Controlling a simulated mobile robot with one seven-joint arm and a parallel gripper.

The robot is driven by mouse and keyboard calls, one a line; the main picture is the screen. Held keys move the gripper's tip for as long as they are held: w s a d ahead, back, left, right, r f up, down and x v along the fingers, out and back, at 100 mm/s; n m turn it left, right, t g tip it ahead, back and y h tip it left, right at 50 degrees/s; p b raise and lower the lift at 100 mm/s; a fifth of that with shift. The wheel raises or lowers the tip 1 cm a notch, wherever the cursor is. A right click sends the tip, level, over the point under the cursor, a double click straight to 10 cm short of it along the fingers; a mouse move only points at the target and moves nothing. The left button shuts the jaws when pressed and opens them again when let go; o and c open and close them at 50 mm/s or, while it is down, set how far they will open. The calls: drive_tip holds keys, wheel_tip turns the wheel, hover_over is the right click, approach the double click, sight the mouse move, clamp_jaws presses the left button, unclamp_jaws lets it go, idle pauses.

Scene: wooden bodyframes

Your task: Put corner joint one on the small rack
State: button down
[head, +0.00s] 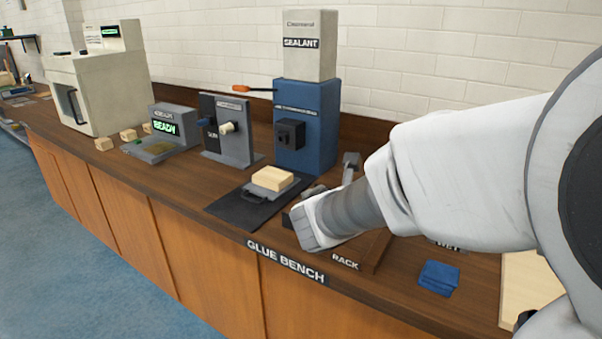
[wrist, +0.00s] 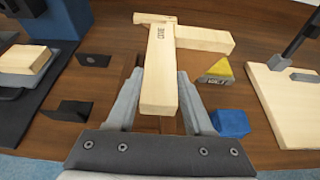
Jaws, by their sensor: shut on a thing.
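My gripper (wrist: 160,88) is shut on a pale wooden corner joint (wrist: 160,82) in the wrist view. The joint has a long bar between the fingers, with side arms at its far end and dark lettering on top that I cannot read surely. Brown wood of the small rack (wrist: 127,68) shows beneath and beside the joint, mostly hidden. In the head view the rack (head: 374,252) stands on the bench behind its RACK label, partly covered by my arm. My gripper and the joint are not clearly visible there. I cannot tell whether the joint touches the rack.
A wooden block (head: 273,178) sits on a grey plate over a black mat (head: 232,211), left of the rack. A blue sealant machine (head: 306,135) stands behind. A blue cloth (wrist: 230,123), a yellow wedge (wrist: 218,70) and a pale board (wrist: 284,105) lie to the right.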

drive_tip(key=w+a+f, duration=0.1)
drive_tip(key=a, duration=0.1)
drive_tip(key=w+a+f+b, duration=0.1)
drive_tip(key=a+f, duration=0.1)
drive_tip(key=w+a+f, duration=0.1)
drive_tip(key=w+a, duration=0.1)
drive_tip(key=shift+a+f, duration=0.4)
drive_tip(key=shift+f+b, duration=0.85)
drive_tip(key=shift+f, duration=1.05)
drive_tip(key=shift+f, duration=0.2)
drive_tip(key=shift+c, duration=1.4)
unclamp_jaws()
